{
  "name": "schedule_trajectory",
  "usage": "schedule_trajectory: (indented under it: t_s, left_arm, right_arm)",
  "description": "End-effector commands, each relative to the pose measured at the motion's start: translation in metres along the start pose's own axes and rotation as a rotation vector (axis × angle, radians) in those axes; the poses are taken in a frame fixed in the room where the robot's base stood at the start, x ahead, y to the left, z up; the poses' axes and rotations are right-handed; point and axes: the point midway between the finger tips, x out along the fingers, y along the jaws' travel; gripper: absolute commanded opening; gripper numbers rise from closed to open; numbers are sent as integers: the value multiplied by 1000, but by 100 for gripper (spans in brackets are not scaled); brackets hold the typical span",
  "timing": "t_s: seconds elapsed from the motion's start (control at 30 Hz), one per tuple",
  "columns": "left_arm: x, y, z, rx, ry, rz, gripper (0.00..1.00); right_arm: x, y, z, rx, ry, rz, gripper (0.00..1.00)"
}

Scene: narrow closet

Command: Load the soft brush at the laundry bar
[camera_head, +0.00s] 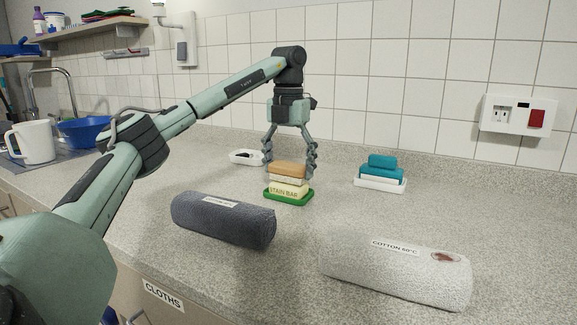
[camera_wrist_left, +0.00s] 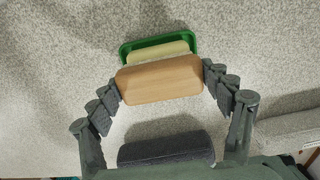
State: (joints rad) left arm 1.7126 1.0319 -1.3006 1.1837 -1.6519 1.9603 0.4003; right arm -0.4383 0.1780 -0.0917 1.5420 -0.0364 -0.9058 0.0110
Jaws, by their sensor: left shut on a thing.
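My left gripper (camera_head: 290,168) is shut on a brush with a tan wooden back (camera_head: 288,167) and pale bristles facing down. In the left wrist view the fingers hold the wooden back (camera_wrist_left: 160,80) at its two ends. The pale yellow bar lettered "STAIN BAR" (camera_head: 287,190) lies in a green dish (camera_head: 290,201). The brush is directly above the bar in the head view; whether the bristles touch it, I cannot tell. In the left wrist view the bar (camera_wrist_left: 158,52) and green dish (camera_wrist_left: 127,48) show partly behind the brush. My right gripper is not in view.
A dark grey roll (camera_head: 222,219) and a light grey roll labelled "COTTON 60°C" (camera_head: 395,268) lie in front. A teal brush (camera_head: 383,163) sits at a white dish (camera_head: 380,185) on the right. A small white dish (camera_head: 240,157) stands behind. A jug (camera_head: 35,142) stands far left.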

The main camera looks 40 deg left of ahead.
Motion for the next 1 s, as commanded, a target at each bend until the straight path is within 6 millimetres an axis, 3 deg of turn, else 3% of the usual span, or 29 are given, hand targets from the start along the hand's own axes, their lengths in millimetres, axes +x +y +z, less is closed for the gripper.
schedule_trajectory:
  t_s: [1.0]
  left_arm:
    - [6,0,0,0,1,0,56]
  right_arm:
    - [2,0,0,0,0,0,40]
